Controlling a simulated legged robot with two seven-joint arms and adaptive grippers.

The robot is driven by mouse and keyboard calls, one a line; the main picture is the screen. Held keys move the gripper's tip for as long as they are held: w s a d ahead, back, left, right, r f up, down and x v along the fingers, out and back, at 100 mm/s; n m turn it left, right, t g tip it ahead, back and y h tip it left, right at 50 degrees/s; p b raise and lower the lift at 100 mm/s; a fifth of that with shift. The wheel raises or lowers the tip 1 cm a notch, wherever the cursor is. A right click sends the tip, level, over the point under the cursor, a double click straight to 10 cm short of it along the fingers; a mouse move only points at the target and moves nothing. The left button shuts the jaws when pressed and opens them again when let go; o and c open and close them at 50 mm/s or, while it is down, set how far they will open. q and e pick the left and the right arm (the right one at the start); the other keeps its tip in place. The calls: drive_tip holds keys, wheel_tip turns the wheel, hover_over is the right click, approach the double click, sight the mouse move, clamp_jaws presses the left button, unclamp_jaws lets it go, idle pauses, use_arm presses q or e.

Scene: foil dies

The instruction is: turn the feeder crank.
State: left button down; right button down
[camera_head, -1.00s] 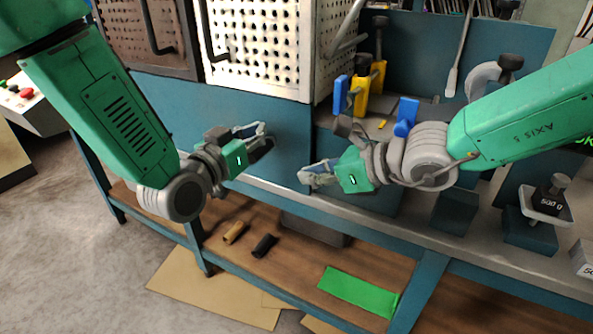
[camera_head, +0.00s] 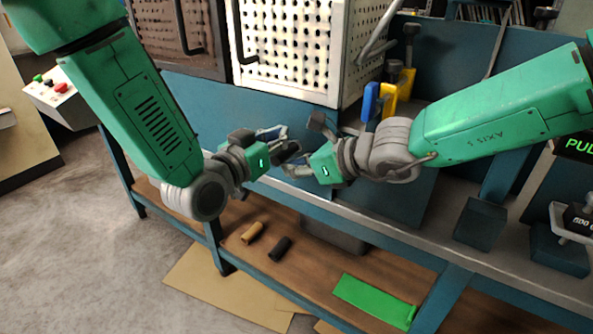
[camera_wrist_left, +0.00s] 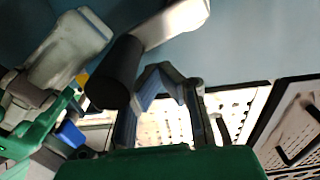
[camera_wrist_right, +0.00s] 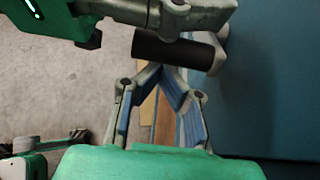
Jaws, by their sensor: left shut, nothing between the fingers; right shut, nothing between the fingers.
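The feeder crank shows as a dark cylindrical handle (camera_wrist_left: 115,72) on a light grey arm (camera_wrist_left: 175,22) in the left wrist view. The handle also shows in the right wrist view (camera_wrist_right: 175,50). In the head view the grippers largely hide the crank. My left gripper (camera_head: 284,138) is shut and empty in front of the blue panel. Its fingertips (camera_wrist_left: 165,72) are close beside the handle; I cannot tell whether they touch. My right gripper (camera_head: 290,166) is shut and empty just below it. Its fingertips (camera_wrist_right: 165,72) point at the handle's side, close to it.
The blue front panel (camera_head: 215,100) stands behind the grippers, with a perforated white box (camera_head: 285,88) above. Blue and yellow handled tools stand right of it. Below, a wooden shelf (camera_head: 320,268) holds two small cylinders and a green sheet (camera_head: 375,301). A button box (camera_head: 62,100) stands left.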

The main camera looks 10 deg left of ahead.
use_arm(q)
drive_tip(key=shift+a, duration=0.5)
drive_tip(key=c, duration=2.3)
unclamp_jaws()
drive_tip(key=shift+d, duration=0.55)
drive_tip(key=o, duration=0.9)
drive_tip(key=shift+o, duration=0.2)
drive_tip(key=shift+a, duration=0.2)
drive_tip(key=shift+s+f, duration=0.1)
drive_tip(key=shift+s, duration=0.05)
